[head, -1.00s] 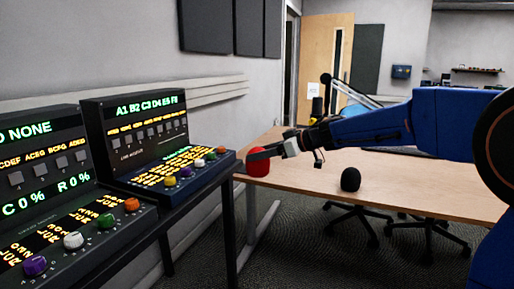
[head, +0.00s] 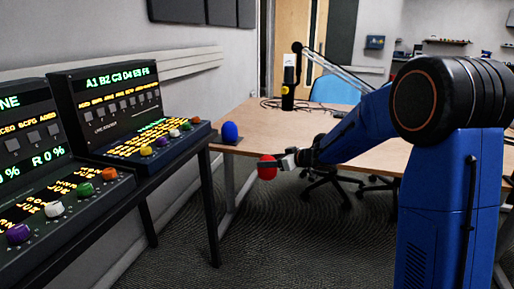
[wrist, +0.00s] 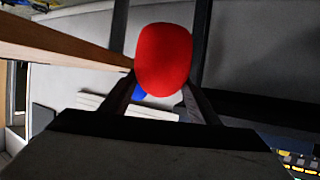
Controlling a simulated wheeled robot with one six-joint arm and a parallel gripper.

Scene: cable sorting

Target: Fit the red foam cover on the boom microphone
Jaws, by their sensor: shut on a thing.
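My gripper (head: 281,164) is shut on the red foam cover (head: 267,168), holding it in the air in front of the table's near edge. In the wrist view the red cover (wrist: 163,60) sticks out, rounded end up, between my two dark fingers (wrist: 155,98).
A blue foam cover (head: 230,131) stands on the near left corner of the table (head: 260,125). Lit consoles with coloured knobs (head: 130,115) stand on a dark-legged stand at left. A blue chair (head: 335,90) is behind the table. Cables (head: 320,106) lie near the microphone.

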